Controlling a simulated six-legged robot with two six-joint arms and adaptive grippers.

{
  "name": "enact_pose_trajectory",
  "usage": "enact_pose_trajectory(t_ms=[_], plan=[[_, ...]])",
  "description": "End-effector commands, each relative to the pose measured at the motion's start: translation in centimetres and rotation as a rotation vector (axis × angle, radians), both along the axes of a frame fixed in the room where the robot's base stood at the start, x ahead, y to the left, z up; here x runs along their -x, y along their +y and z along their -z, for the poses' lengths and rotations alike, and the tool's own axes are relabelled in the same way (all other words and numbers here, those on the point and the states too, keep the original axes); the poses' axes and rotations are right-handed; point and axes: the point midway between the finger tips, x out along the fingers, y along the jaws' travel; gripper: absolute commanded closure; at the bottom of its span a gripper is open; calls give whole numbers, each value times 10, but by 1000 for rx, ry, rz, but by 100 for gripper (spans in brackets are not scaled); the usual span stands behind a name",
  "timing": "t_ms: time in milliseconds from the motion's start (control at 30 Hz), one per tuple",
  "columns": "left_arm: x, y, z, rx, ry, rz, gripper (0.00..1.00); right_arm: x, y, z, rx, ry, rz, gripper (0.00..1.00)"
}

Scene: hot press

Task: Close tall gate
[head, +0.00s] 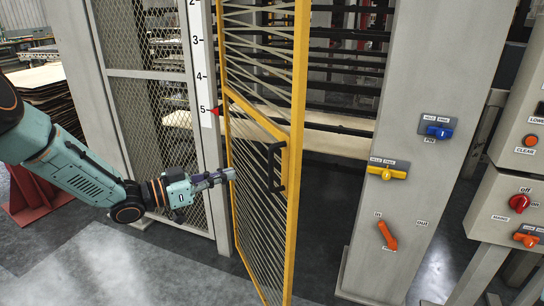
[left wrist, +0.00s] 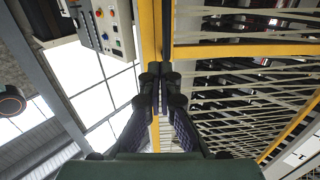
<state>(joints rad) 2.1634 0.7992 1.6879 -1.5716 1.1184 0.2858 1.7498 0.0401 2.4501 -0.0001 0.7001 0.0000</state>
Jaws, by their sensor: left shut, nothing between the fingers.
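The tall gate (head: 298,150) is a yellow frame with mesh, standing partly open and angled out from the press in the head view. A black handle (head: 275,168) sits on its free-edge side at mid height. My left gripper (head: 232,173) is shut and empty, to the left of the handle, in front of the mesh near the gate's left side in the picture. In the left wrist view the shut fingers (left wrist: 160,75) point at a yellow bar of the gate (left wrist: 150,35). I cannot tell whether they touch it. My right gripper is not in view.
A grey post (head: 425,110) with blue, yellow and orange levers stands right of the opening. A control box (head: 515,205) with a red knob is at the far right. A fixed mesh panel (head: 150,110) stands left of the gate. The floor (head: 100,265) in front is clear.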

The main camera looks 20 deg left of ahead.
Motion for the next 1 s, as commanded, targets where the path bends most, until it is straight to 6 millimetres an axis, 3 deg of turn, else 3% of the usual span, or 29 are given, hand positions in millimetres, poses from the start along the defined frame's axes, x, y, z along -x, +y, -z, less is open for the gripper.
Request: enact_pose_trajectory(t_ms=[167,367,1000], plan=[[12,-14,-5,7,-17,76,100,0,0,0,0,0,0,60],[6,-27,-5,17,-8,76,100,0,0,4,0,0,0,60],[-64,-95,-5,16,-9,75,100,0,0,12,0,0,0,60]])
